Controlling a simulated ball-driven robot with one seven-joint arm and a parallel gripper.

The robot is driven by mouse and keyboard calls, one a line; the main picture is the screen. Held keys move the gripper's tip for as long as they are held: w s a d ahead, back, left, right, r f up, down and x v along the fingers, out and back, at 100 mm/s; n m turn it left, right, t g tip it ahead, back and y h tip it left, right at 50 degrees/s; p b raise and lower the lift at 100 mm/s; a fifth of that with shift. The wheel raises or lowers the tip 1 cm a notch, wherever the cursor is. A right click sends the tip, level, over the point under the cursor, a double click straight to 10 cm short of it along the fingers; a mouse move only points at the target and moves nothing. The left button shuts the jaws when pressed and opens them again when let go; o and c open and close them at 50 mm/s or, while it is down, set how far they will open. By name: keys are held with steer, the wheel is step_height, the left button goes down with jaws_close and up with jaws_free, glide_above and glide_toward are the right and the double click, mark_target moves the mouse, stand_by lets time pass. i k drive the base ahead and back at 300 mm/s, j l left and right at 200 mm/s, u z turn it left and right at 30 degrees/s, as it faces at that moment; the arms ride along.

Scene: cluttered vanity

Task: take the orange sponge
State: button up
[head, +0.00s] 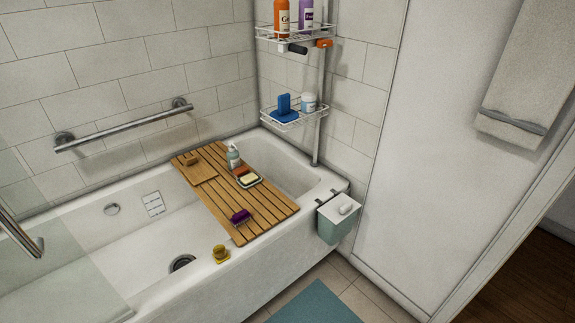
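I cannot tell for sure which thing is the orange sponge. A small orange block (323,43) shows at the right front edge of the upper wire shelf, by the pole. A small orange-red block (241,171) lies on the wooden bath board (222,208), just behind a pale yellow bar in a dish (249,181). A small orange-brown piece (191,160) lies at the board's far left end. My gripper is not in view.
A pump bottle (233,156) and purple item (240,217) stand on the board, which spans the bathtub (262,264). Bottles fill the upper rack (283,36). The lower rack (291,119) holds a blue item and a jar. A yellow item (220,253) sits on the tub rim.

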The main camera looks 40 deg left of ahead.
mark_target(243, 170)
steer(key=i+u, duration=0.4)
steer(key=i, duration=0.25)
steer(key=i+l+u, duration=0.35)
steer(key=i, duration=0.25)
steer(key=i+j+u, duration=0.2)
steer(key=i+u, duration=0.2)
steer(key=i, duration=0.15)
steer(key=i+u, duration=0.45)
steer(key=i, duration=0.75)
